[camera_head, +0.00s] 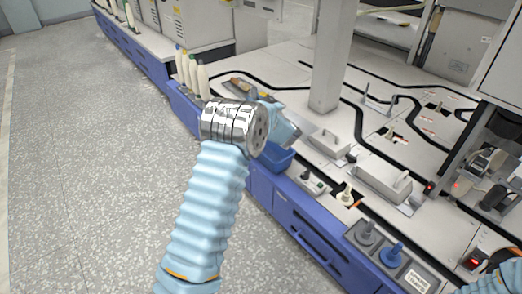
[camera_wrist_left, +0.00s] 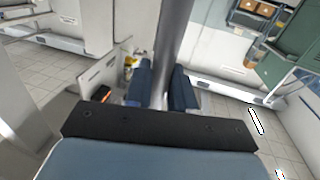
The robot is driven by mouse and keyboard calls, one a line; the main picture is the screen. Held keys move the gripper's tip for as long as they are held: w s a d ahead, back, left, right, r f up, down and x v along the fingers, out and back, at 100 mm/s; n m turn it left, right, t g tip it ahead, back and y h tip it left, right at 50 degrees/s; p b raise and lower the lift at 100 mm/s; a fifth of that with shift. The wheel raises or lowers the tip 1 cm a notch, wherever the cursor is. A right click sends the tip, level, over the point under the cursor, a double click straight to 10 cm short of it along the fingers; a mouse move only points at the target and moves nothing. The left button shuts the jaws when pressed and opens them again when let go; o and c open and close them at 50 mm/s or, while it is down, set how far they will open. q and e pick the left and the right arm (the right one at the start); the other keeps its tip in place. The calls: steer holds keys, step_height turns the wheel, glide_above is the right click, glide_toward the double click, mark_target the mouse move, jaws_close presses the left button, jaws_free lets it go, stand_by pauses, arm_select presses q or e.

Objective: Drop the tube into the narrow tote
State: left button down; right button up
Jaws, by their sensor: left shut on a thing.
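My left arm reaches up from the lower middle of the head view, and its gripper (camera_head: 284,126) is mostly hidden behind the silver wrist. In the left wrist view the two dark blue fingers (camera_wrist_left: 161,90) are shut on a smooth grey tube (camera_wrist_left: 174,40), which extends up out of the picture. I cannot make out the tube in the head view. A small blue tote (camera_head: 279,162) sits at the bench's front edge, just below the gripper and partly covered by my wrist. My right gripper is out of view; only a bit of that arm shows at the lower right corner.
The white bench (camera_head: 290,60) with black tracks carries a thick white post (camera_head: 332,60), metal blocks and a grey and a blue peg (camera_head: 392,253) at its front. Several pale bobbins (camera_head: 192,75) stand left of my wrist. The speckled floor (camera_head: 90,150) at left is clear.

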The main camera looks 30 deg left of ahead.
arm_select(q)
step_height(320, 180, down, 4)
steer(key=shift+f+b, duration=0.1)
steer(key=shift+b, duration=1.15)
steer(key=c, duration=0.9)
jaws_free()
steer(key=p+v, duration=0.1)
steer(key=v, duration=1.3)
